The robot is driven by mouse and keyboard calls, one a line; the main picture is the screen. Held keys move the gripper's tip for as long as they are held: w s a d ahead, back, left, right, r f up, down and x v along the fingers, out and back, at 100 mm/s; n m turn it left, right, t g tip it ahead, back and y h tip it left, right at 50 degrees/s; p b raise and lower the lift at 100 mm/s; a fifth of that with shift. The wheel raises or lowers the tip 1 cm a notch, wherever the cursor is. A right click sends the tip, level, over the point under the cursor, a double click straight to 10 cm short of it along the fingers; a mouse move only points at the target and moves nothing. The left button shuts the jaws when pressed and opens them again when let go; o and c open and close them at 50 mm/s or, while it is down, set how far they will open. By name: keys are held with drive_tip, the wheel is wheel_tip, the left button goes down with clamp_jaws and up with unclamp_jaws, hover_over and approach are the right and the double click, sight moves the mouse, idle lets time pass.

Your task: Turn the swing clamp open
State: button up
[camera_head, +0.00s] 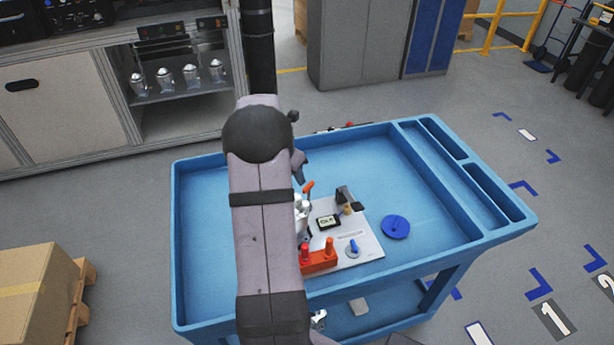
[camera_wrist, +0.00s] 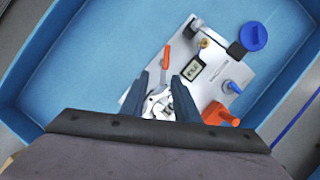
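A light panel (camera_head: 368,244) lies on the blue cart. An orange lever (camera_head: 309,187) rises at its far left; the wrist view shows it just beyond my fingertips (camera_wrist: 166,56). A dark bar with a brass-coloured piece (camera_head: 346,204) stands at the panel's far edge; it also shows in the wrist view (camera_wrist: 204,43). I cannot tell for sure which of these is the swing clamp. My gripper (camera_wrist: 160,80) has its two dark fingers apart, with a silvery-white part (camera_wrist: 157,104) showing between them. Contact with that part cannot be made out. My arm hides the panel's left side in the head view.
The panel also carries a small display (camera_head: 327,221), a blue knob (camera_head: 353,248) and an orange block with red pegs (camera_head: 318,262). A blue disc (camera_head: 396,227) lies right of it.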

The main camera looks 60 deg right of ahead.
sight(308, 185)
drive_tip(key=shift+n, duration=0.4)
drive_tip(key=shift+s+d+f+p, duration=0.35)
drive_tip(key=shift+d+f, duration=0.4)
drive_tip(key=shift+f, duration=0.35)
drive_tip(key=shift+s+d+f+p, duration=0.35)
drive_tip(key=shift+d+f, duration=0.45)
drive_tip(key=shift+f, duration=0.3)
drive_tip(key=shift+s+d+f+p, duration=0.25)
drive_tip(key=shift+d+f+p, duration=0.15)
drive_tip(key=shift+d+f, duration=0.55)
drive_tip(key=shift+a+f, duration=0.15)
drive_tip(key=shift+a, duration=0.05)
clamp_jaws()
